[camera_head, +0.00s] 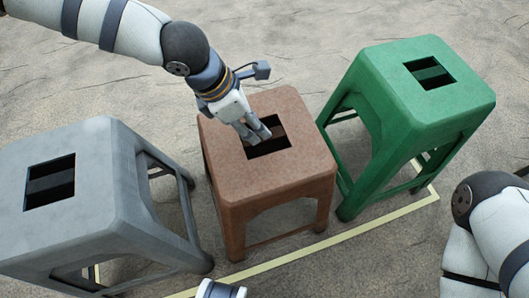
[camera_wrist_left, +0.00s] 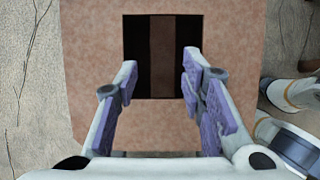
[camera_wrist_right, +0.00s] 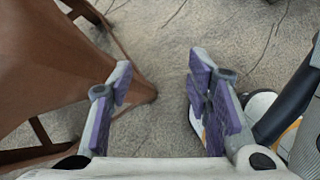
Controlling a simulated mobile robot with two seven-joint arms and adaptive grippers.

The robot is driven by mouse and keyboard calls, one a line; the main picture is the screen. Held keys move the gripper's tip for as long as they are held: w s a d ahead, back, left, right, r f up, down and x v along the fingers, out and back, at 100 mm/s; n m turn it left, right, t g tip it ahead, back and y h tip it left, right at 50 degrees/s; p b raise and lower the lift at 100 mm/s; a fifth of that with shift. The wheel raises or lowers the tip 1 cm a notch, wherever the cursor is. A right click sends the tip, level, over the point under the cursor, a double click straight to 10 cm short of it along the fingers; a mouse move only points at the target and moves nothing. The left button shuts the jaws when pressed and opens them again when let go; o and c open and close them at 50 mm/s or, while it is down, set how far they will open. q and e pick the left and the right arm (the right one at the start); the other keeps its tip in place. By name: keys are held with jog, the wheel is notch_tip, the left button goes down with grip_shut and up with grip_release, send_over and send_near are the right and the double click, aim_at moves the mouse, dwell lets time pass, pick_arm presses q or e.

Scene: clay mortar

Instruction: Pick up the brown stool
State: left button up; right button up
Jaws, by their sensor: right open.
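The brown stool (camera_head: 300,165) stands upright in the middle of the head view, with a square hole in its seat crossed by a central bar. My left gripper (camera_head: 256,135) points down at the hole. In the left wrist view its fingers (camera_wrist_left: 160,65) are spread on either side of the bar (camera_wrist_left: 162,45); whether they reach into the hole I cannot tell. My right gripper (camera_wrist_right: 160,66) is open and empty low beside the stool, whose brown side and legs (camera_wrist_right: 60,60) show at left in the right wrist view.
A grey stool (camera_head: 100,200) stands to the left and a green stool (camera_head: 385,90) to the right, both close to the brown one. A pale yellow line (camera_head: 340,238) runs along the cracked ground in front. Open ground lies behind the stools.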

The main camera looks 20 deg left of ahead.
aim_at(260, 137)
pick_arm(q)
jog(key=shift+b+x, duration=0.3)
jog(key=shift+x, duration=0.8)
jog(key=x, duration=0.1)
jog(key=b+x, duration=0.1)
jog(key=x, duration=0.1)
jog(key=b+x, duration=0.1)
jog(key=shift+s+a+f, duration=0.1)
jog(key=shift+s+f, duration=0.25)
jog(key=shift+f, duration=0.05)
jog(key=shift+w+f+b, duration=0.15)
jog(key=shift+f+b, duration=0.1)
jog(key=shift+b, duration=0.1)
jog(key=shift+r, duration=0.2)
jog(key=shift+f+p, duration=0.25)
jog(key=shift+p, duration=0.15)
grip_shut()
